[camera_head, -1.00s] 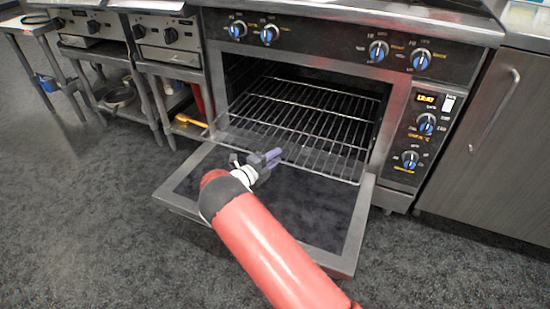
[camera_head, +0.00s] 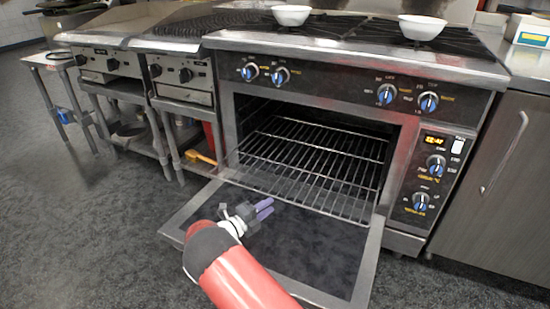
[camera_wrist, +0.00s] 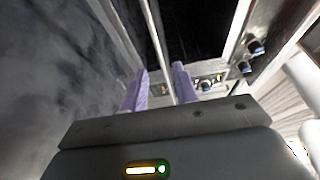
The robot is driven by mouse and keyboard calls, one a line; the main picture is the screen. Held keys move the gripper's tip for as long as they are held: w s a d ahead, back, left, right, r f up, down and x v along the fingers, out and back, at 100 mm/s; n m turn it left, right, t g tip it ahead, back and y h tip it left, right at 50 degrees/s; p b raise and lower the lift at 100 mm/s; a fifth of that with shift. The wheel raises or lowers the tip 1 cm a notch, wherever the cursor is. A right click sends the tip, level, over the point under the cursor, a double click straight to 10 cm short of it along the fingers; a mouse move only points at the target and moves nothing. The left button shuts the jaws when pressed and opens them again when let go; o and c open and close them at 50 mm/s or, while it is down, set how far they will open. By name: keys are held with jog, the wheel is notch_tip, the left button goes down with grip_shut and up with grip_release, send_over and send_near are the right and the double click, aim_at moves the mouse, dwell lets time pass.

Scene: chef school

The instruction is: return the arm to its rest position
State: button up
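My gripper (camera_head: 264,208) is at the end of my red arm, over the open oven door (camera_head: 310,250) and in front of the oven rack (camera_head: 310,160). In the wrist view its two purple fingers (camera_wrist: 158,88) stand apart with nothing between them, so it is open and empty. The oven (camera_head: 365,115) stands with its door folded down flat. The rack inside is bare. I cannot tell the exact height of the gripper above the door.
Two white bowls (camera_head: 291,15) (camera_head: 422,27) sit on the stovetop. Grills on stands (camera_head: 180,75) are at the left. A steel cabinet (camera_head: 500,180) stands at the right. The grey floor (camera_head: 90,230) at the front left is clear.

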jog(key=s+d+r+m+g+y, duration=0.1)
jog(key=s+d+r+m+g, duration=0.25)
jog(key=d+r+m, duration=0.4)
jog(key=s+d+r+m+g+y, duration=0.1)
jog(key=s+d+r+m+g, duration=0.2)
jog(key=d+r+m+g, duration=0.45)
jog(key=s+d+r+m+y, duration=0.45)
jog(key=s+d+m, duration=0.35)
jog(key=s+m, duration=0.35)
jog(key=s+r+m+t+y, duration=0.2)
jog(key=s+r+m+y, duration=0.1)
jog(key=s+m, duration=0.6)
jog(key=s+r+m+t+y, duration=0.1)
jog(key=s+r+m+y, duration=0.2)
jog(key=s+m, duration=0.6)
jog(key=shift+s+a+t, duration=0.2)
jog(key=shift+s+t, duration=0.2)
jog(key=shift+s, duration=0.7)
